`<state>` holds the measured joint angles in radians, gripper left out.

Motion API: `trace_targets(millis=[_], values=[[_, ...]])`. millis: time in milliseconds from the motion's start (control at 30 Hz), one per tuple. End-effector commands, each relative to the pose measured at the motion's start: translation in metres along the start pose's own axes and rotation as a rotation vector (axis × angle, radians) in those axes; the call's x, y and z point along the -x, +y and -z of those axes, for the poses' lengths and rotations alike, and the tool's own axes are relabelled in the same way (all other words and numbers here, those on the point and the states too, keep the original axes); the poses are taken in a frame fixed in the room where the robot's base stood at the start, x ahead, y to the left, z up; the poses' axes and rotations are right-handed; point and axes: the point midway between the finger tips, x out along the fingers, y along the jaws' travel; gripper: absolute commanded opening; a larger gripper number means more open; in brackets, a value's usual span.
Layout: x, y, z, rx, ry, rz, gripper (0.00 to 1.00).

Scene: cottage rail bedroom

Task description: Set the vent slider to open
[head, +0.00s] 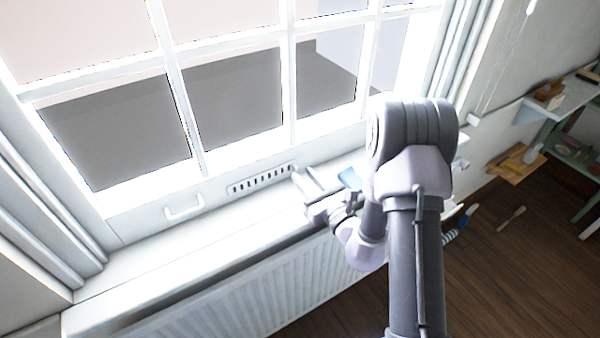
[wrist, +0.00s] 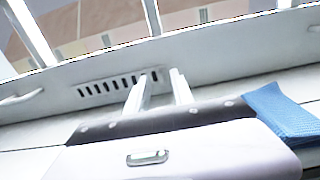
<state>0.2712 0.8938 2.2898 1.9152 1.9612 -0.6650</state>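The vent (head: 262,180) is a pale plate with a row of dark slots, set low in the window frame. It also shows in the wrist view (wrist: 112,85), left of my fingers. My gripper (head: 302,175) is at the vent's right end. Contact with the vent cannot be told.
A white sash handle (head: 184,208) is left of the vent. The white sill (head: 190,245) runs below, above a radiator (head: 250,300). A blue cloth-like thing (wrist: 284,112) lies right of my gripper. Shelves with small items (head: 550,95) are at the far right.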

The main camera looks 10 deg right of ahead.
Motion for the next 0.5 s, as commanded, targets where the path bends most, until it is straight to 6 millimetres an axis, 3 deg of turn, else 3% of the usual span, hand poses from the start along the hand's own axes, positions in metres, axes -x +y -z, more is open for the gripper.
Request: trace_targets(millis=[200,500], values=[[-0.027,0.0,0.001,0.0,0.0,-0.001,0.29],[-0.03,0.0,0.0,0.0,0.001,0.0,0.29]])
